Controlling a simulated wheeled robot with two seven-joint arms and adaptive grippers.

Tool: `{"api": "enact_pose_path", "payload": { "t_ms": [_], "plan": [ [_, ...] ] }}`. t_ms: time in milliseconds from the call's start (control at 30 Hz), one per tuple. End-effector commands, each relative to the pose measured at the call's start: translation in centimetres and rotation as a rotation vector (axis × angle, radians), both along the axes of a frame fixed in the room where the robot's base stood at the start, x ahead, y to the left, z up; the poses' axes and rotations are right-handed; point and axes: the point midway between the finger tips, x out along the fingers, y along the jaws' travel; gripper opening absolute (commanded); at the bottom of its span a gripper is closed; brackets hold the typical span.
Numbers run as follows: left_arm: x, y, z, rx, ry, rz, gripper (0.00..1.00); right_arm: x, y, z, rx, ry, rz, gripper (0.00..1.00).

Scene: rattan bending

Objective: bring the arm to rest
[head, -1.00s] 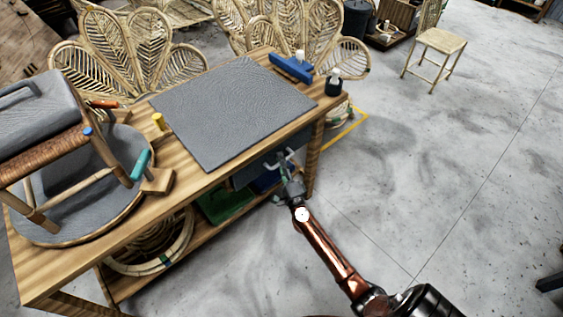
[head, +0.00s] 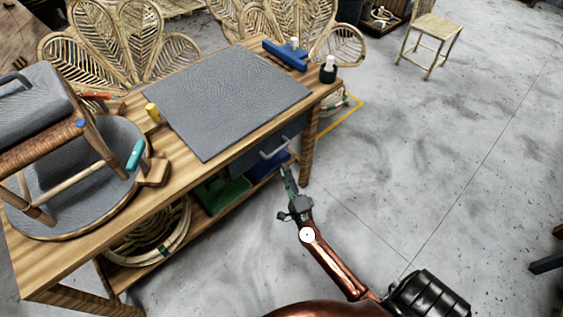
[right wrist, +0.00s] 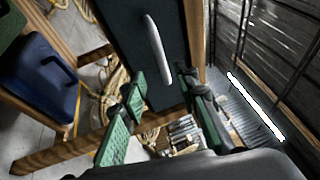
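My right arm reaches up from the bottom of the head view. Its right gripper (head: 289,180) is just below and in front of the workbench, apart from the drawer handle (head: 273,148). In the right wrist view the gripper (right wrist: 160,112) has its two green-padded fingers spread with nothing between them. The pale drawer handle (right wrist: 158,48) on the dark drawer front (right wrist: 128,30) lies beyond the fingertips. My left gripper is in neither view.
Blue and green bins (head: 222,194) sit on the lower shelf.

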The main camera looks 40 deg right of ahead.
Motion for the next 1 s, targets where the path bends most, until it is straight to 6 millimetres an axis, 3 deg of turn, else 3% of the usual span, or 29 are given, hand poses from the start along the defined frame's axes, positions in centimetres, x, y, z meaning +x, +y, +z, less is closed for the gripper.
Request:
{"api": "enact_pose_path", "payload": {
  "t_ms": [200, 767, 867, 1000],
  "plan": [
    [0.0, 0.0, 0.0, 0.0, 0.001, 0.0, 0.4, -1.3, 0.4, -0.2, 0.001, -0.001, 0.0, 0.29],
    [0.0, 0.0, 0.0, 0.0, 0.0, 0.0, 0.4, -1.3, 0.6, -0.4, -0.007, 0.006, 0.006, 0.29],
    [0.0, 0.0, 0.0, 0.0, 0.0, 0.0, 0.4, -1.9, 1.8, -2.1, -0.075, 0.061, 0.053, 0.29],
    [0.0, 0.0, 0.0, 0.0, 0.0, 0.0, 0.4, -4.2, 5.7, -7.8, -0.291, 0.24, 0.216, 0.29]
  ]
}}
